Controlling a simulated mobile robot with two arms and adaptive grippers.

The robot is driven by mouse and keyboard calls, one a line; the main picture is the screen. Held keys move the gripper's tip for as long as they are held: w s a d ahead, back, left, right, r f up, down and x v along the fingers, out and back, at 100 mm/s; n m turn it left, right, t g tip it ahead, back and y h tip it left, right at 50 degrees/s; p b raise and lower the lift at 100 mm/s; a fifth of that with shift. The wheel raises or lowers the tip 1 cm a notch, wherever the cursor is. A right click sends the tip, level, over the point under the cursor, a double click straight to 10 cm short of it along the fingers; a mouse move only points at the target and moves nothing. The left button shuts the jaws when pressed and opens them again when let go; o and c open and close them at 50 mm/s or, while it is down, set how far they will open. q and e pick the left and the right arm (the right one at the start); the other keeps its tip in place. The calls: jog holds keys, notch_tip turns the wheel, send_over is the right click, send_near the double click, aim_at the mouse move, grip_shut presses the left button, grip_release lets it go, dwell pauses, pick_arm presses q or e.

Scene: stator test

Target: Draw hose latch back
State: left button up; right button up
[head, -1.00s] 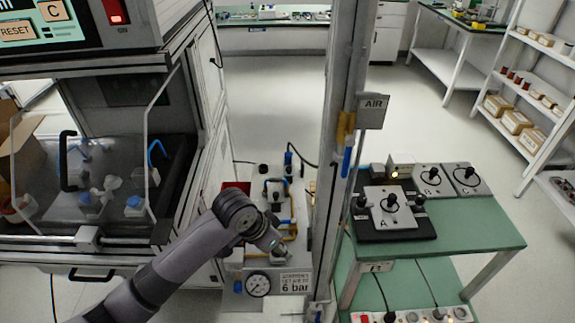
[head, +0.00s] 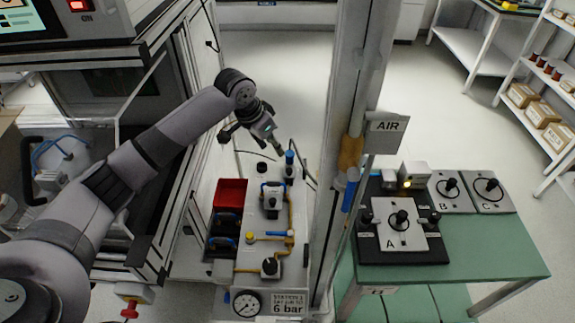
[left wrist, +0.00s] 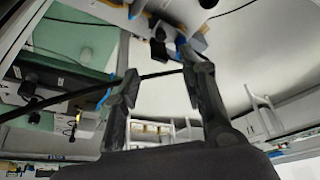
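A blue-and-dark hose fitting (head: 289,163) stands upright at the far right corner of the white air panel (head: 262,205). A black hose runs near it; I cannot make out the latch itself. My left gripper (head: 252,146) is above and left of the fitting, its fingers apart and apparently empty. In the left wrist view my left gripper (left wrist: 158,85) is open. My right gripper is not in view.
A pale post with an AIR sign (head: 387,133) rises right of the panel. A red bin (head: 230,193), yellow pipe and pressure gauge (head: 246,303) lie around the panel. The machine cabinet stands left. A green table (head: 480,245) with black-knobbed plates is right.

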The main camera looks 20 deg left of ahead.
pick_arm(q)
jog(key=a+x, duration=0.1)
jog(key=x, duration=0.3)
send_over(289, 170)
jog(key=s+a, duration=0.1)
jog(key=s, duration=0.1)
notch_tip(289, 170, down, 5)
jog(key=x, duration=0.4)
jog(key=shift+s+a, duration=0.2)
jog(key=shift+w+f, duration=0.1)
jog(key=shift+f, duration=0.25)
jog(key=shift+w+d+f, duration=0.1)
jog(key=shift+f, duration=0.15)
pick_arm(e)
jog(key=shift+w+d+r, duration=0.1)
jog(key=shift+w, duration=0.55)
pick_arm(q)
grip_shut()
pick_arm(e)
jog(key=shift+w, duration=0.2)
